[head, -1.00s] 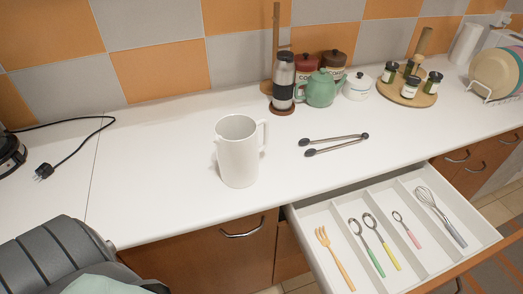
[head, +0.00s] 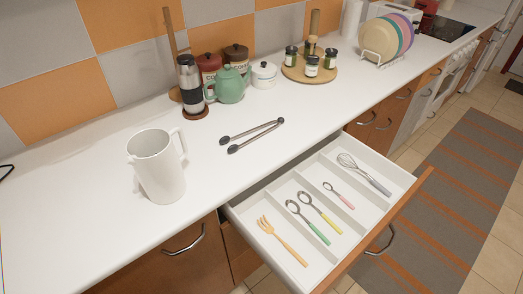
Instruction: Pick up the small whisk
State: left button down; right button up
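The small whisk (head: 364,173) lies in the far right compartment of the open drawer (head: 267,210). Its wire loops point to the upper left and its grey handle to the lower right. Nothing covers it. Neither of my grippers shows in the head view.
The drawer also holds a pink spoon (head: 339,195), a yellow spoon (head: 320,213), a green spoon (head: 308,223) and a wooden fork (head: 283,241). Tongs (head: 252,135) and a white pitcher (head: 159,168) stand or lie on the counter behind. A striped rug (head: 450,200) covers floor at right.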

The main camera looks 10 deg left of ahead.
aim_at(380, 187)
jog(key=i+l, duration=0.15)
jog(key=l, duration=0.25)
jog(key=i+l, duration=0.15)
jog(key=l, duration=0.3)
jog(key=i+l, duration=0.1)
jog(key=l, duration=0.3)
